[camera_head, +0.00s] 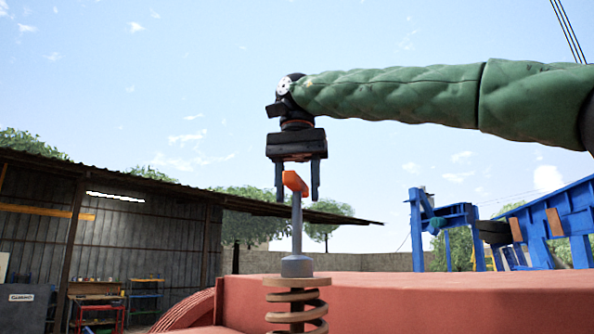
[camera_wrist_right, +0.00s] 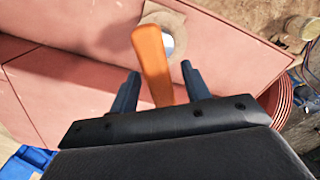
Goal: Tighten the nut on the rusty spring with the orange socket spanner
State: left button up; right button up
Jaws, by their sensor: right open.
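The orange socket spanner (camera_head: 296,184) stands upright, its grey shaft running down to a socket at the top of the rusty spring (camera_head: 297,308). The socket hides the nut. My right gripper (camera_head: 297,194) points down from above with its jaws open, one finger on each side of the orange handle. In the right wrist view the orange handle (camera_wrist_right: 152,62) lies between the two open fingers (camera_wrist_right: 160,85), with gaps on both sides. The spring's lower part is cut off by the picture edge. My left gripper is not in view.
The red crusher body (camera_head: 430,300) fills the lower right behind the spring. A blue steel frame (camera_head: 440,220) stands at the right. A dark shed (camera_head: 100,235) with shelves is at the left. The air around my right gripper is clear.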

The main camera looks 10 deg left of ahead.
jog(key=shift+s+a+f, duration=0.1)
jog(key=shift+s+f, duration=0.15)
jog(key=shift+f, duration=0.2)
jog(key=shift+s+f, duration=0.2)
jog(key=shift+f, duration=0.25)
jog(key=shift+w+f+p, duration=0.25)
jog(key=shift+f+p, duration=0.05)
jog(key=shift+c, duration=1.1)
jog(key=shift+s, duration=0.1)
grip_shut()
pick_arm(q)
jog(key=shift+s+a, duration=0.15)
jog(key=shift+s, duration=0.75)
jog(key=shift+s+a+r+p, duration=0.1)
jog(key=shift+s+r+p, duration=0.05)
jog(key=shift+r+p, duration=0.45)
pick_arm(e)
jog(key=shift+n, duration=0.4)
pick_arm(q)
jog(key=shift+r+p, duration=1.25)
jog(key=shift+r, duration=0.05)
pick_arm(e)
jog(key=shift+r, duration=1.4)
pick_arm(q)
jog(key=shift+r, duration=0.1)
pick_arm(e)
jog(key=shift+r, duration=0.1)
